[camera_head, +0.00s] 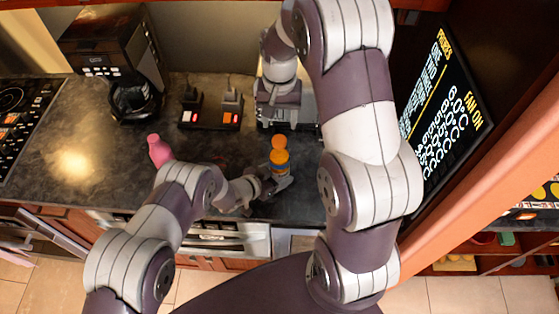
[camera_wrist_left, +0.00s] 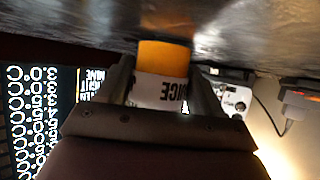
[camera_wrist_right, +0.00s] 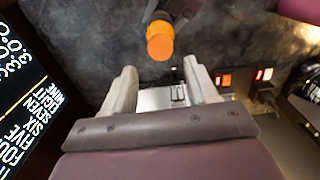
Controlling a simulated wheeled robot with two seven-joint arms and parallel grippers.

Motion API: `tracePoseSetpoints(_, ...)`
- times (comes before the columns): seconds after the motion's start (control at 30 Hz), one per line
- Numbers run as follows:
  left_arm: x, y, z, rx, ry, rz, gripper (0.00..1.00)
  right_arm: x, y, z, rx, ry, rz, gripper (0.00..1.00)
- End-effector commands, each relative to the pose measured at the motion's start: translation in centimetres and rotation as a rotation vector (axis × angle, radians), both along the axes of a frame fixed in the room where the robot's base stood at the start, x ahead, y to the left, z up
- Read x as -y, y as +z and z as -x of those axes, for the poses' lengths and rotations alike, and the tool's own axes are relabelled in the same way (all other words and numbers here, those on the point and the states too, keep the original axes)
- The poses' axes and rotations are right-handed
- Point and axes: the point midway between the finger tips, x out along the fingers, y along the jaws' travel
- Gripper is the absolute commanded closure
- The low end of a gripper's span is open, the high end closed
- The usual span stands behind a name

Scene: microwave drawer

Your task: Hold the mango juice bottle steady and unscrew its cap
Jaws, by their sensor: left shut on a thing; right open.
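The mango juice bottle (camera_head: 281,169) stands upright on the dark counter, with an orange body, a white label and an orange cap (camera_head: 279,142) on top. My left gripper (camera_head: 272,185) is shut on the bottle's body from the near side. In the left wrist view the label (camera_wrist_left: 158,91) and orange body (camera_wrist_left: 165,58) sit between its fingers, and the cap is hidden. My right gripper (camera_wrist_right: 160,72) is open and empty, on the far side of the bottle. In the right wrist view the cap (camera_wrist_right: 160,46) lies beyond the fingertips, apart from them.
A black coffee maker (camera_head: 110,45) stands at the back left. Two grey devices with lit switches (camera_head: 190,116) are left of my right gripper. A pink object (camera_head: 159,150) is near my left arm. A dark panel with white lettering (camera_head: 440,105) rises at the right.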

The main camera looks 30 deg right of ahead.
Motion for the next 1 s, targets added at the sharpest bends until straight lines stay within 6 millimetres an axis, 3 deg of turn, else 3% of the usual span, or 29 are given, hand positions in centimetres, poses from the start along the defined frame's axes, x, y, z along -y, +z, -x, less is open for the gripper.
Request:
tracePoseSetpoints(0.4,0.0,0.0,0.0,0.0,0.0,0.001,0.89,0.0,-0.4,0.0,-0.001,0.0,0.0,0.42)
tracePoseSetpoints(0.8,0.0,0.1,0.0,0.001,0.0,0.002,0.89,0.0,-6.3,0.0,-0.002,0.0,0.0,0.42)
tracePoseSetpoints(1.0,0.0,0.1,0.0,0.001,0.0,0.002,0.89,0.0,-7.6,0.0,-0.001,0.0,-0.001,0.42)
